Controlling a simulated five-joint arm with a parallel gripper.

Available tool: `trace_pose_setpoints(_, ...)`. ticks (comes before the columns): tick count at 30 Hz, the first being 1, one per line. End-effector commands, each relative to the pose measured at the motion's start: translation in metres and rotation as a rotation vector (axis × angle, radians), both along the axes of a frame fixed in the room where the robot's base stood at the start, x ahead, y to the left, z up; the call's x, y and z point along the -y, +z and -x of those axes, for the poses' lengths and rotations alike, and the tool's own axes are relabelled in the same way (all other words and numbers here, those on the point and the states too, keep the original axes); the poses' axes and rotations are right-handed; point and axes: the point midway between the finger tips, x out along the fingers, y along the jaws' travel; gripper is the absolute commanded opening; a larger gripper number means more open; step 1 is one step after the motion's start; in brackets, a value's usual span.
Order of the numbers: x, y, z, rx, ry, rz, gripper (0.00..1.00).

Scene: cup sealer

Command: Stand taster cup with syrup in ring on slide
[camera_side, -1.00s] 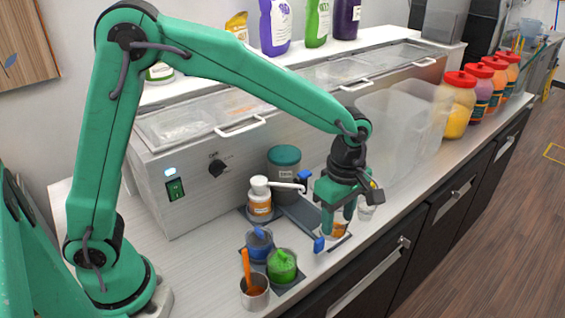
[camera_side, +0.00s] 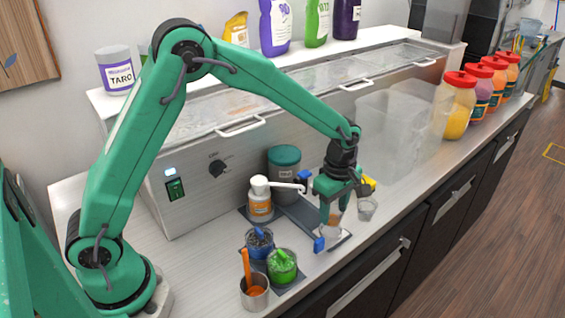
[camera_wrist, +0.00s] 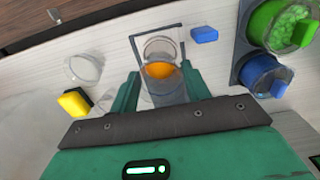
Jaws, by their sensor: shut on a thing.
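The clear taster cup with orange syrup (camera_wrist: 159,70) is between the fingers of my gripper (camera_wrist: 160,88), which is shut on it. In the side view the cup (camera_side: 335,224) looks upright, just above or on the front end of the grey slide (camera_side: 298,213), partly hidden by my gripper (camera_side: 336,208). In the wrist view a dark-edged plate, the slide's end (camera_wrist: 181,33), surrounds the cup. The ring is hard to make out; I cannot tell whether the cup's base is inside it or touching.
A blue block (camera_side: 319,244) stands at the slide's front left. An empty clear cup (camera_side: 367,209) and a yellow block (camera_wrist: 75,103) are to the right. Blue (camera_side: 259,243) and green (camera_side: 282,266) cups, a metal cup (camera_side: 254,292) and a pump bottle (camera_side: 260,205) stand left.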

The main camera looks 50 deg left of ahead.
Motion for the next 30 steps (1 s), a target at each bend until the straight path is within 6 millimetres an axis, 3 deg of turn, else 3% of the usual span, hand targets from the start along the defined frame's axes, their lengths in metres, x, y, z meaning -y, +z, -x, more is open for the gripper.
trace_pose_setpoints(9, 0.0, -0.031, 0.001, -0.001, 0.0, 0.0, 0.26)
trace_pose_setpoints(23, 0.0, -0.035, 0.001, -0.001, 0.0, 0.0, 0.26)
trace_pose_setpoints(24, 0.0, -0.035, 0.001, -0.001, 0.0, 0.0, 0.55)
trace_pose_setpoints(26, 0.0, -0.035, 0.001, -0.001, 0.0, 0.0, 0.67)
trace_pose_setpoints(30, 0.0, -0.035, 0.0, -0.001, 0.0, 0.0, 0.69)
